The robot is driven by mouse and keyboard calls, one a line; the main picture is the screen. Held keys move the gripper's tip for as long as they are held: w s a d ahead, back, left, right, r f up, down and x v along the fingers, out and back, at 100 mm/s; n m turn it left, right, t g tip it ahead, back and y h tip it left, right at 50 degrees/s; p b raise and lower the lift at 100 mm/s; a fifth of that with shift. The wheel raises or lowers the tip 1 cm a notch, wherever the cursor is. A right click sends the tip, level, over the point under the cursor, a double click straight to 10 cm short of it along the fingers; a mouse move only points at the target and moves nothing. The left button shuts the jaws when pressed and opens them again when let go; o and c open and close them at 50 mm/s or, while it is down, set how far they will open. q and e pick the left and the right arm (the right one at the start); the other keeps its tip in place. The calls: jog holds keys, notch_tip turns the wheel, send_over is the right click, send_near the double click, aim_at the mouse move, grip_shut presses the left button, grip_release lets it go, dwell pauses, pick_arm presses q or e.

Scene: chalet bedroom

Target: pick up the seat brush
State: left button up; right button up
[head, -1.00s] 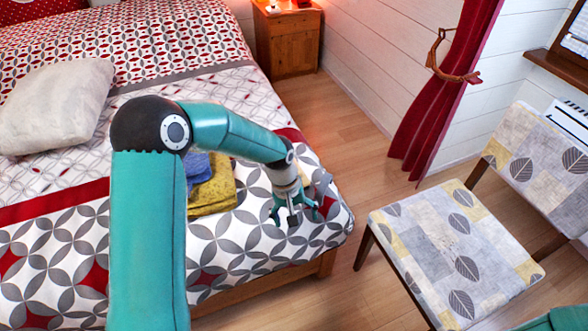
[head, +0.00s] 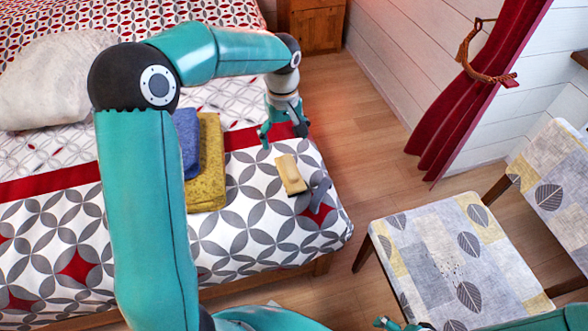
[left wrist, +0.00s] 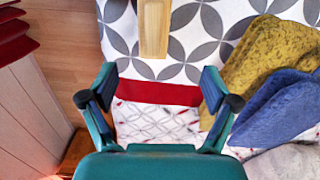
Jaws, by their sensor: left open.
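The seat brush, a tan wooden block with a paler raised grip (head: 291,174), lies on the patterned bedspread near the bed's corner. Part of it shows at the top of the left wrist view (left wrist: 155,28). My left gripper (head: 282,132) is open and empty above the bed, just beyond the brush in the head view and apart from it. Its spread fingers also show in the left wrist view (left wrist: 160,90), with the red stripe between them. My right gripper (head: 398,324) shows only in part at the bottom edge; its jaws cannot be made out.
Bare floor (head: 365,130) lies beyond.

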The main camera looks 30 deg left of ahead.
aim_at(290, 165)
pick_arm(q)
jog(key=f, duration=0.6)
jog(key=d+f+b, duration=0.1)
jog(key=f, duration=0.2)
jog(key=shift+w+f, duration=0.4)
jog(key=shift+f, duration=2.6)
jog(key=c, duration=1.3)
jog(key=shift+r, duration=0.1)
